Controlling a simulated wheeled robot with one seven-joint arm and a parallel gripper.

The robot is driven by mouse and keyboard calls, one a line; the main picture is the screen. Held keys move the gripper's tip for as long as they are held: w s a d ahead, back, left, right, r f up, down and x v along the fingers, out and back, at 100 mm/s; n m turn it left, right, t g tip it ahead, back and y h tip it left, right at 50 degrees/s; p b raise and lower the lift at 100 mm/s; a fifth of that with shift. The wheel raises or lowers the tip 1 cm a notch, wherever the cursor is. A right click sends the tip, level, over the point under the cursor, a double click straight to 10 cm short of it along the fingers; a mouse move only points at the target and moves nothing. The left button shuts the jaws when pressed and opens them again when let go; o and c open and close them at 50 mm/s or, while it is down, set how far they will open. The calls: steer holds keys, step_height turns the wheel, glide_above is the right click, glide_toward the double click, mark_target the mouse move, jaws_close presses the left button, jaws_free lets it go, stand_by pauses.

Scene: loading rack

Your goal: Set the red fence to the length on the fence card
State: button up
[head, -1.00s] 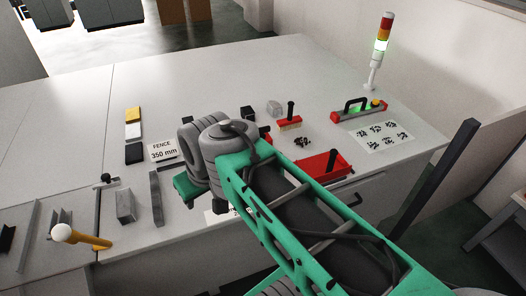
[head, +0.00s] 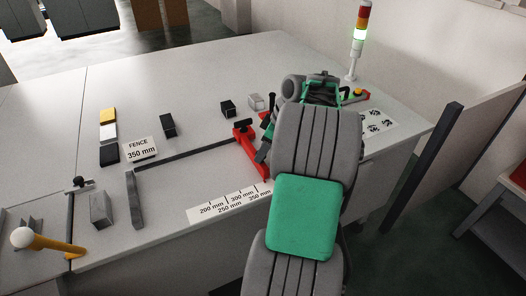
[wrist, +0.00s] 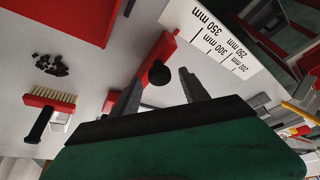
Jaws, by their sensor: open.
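The fence card (head: 140,150) reads "FENCE 350 mm" and stands at the left of the bench. The red fence (head: 253,154) sits at the right end of a dark rail (head: 195,155), with a black knob (head: 243,125) on top. A printed scale (head: 230,204) runs from 200 to 350 mm in front; the fence's front end is near the 350 mm end, exact reading unclear. In the wrist view, my gripper (wrist: 160,77) is open, with its fingers either side of the knob (wrist: 158,73); contact is not visible. The red fence (wrist: 163,48) is partly hidden there.
A red-backed brush (wrist: 50,98) and dark crumbs (wrist: 51,65) lie near the gripper in the wrist view. A grey end stop (head: 135,200) and metal block (head: 101,209) are at the left. A signal tower (head: 359,40) stands at the back right.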

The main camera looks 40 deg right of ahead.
steer(key=shift+w+a+f, duration=0.1)
steer(key=shift+w+f, duration=0.05)
steer(key=shift+f, duration=0.3)
jaws_close()
stand_by(0.3)
stand_by(0.8)
